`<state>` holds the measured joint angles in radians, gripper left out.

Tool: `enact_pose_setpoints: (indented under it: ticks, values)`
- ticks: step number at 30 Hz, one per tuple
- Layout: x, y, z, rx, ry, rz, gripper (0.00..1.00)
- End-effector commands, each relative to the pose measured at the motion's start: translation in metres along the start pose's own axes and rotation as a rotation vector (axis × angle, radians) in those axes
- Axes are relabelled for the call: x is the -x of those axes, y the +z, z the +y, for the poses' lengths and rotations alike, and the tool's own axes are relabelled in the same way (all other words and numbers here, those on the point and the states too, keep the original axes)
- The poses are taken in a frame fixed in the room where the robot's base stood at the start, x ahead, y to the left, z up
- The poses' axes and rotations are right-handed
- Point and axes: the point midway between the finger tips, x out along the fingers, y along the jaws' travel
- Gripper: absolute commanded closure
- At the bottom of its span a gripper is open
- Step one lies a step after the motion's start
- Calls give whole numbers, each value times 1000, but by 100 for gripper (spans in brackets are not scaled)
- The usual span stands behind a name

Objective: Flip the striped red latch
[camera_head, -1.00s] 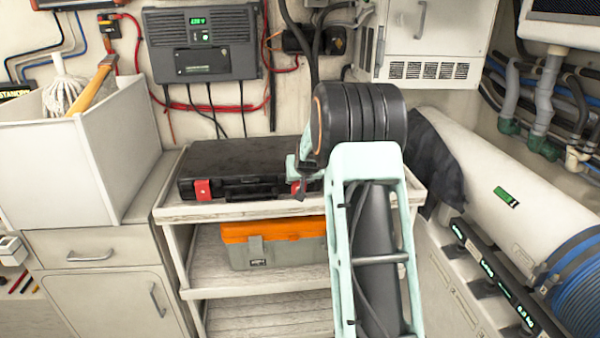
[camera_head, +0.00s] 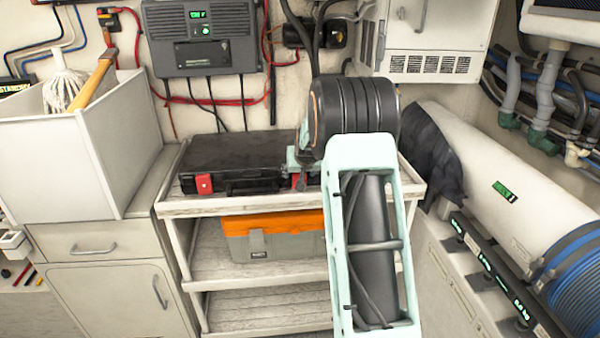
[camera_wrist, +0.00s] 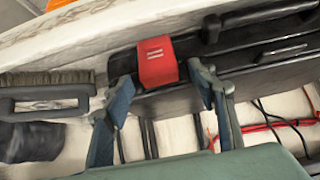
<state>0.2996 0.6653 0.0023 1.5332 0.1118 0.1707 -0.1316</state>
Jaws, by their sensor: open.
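The striped red latch (camera_wrist: 157,62), with short white stripes, sits on the edge of a black case (camera_head: 235,158). In the head view this latch (camera_head: 299,182) is on the right of the case front, partly covered by my gripper (camera_head: 297,160). The wrist view shows my gripper (camera_wrist: 160,78) open, with one finger on each side of the latch and gaps between. I cannot tell how far the fingertips are from the case.
The case lies on a white shelf unit (camera_head: 235,208); an orange-lidded toolbox (camera_head: 275,236) stands on the shelf below. A white bin (camera_head: 115,150) stands left. In the wrist view, a brush (camera_wrist: 45,92) lies beside the case. Cables hang on the wall behind.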

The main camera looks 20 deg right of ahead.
Motion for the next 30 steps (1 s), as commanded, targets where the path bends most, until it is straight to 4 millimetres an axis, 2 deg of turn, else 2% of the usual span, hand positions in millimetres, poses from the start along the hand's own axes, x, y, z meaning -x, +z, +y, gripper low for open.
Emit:
enact_pose_setpoints:
  ticks: [5,10,24,30]
  values:
    - [1,0,0,0,0,0,48]
    - [14,-2,0,0,0,2,48]
    - [93,-1,0,0,0,3,48]
    - [114,0,0,0,0,1,48]
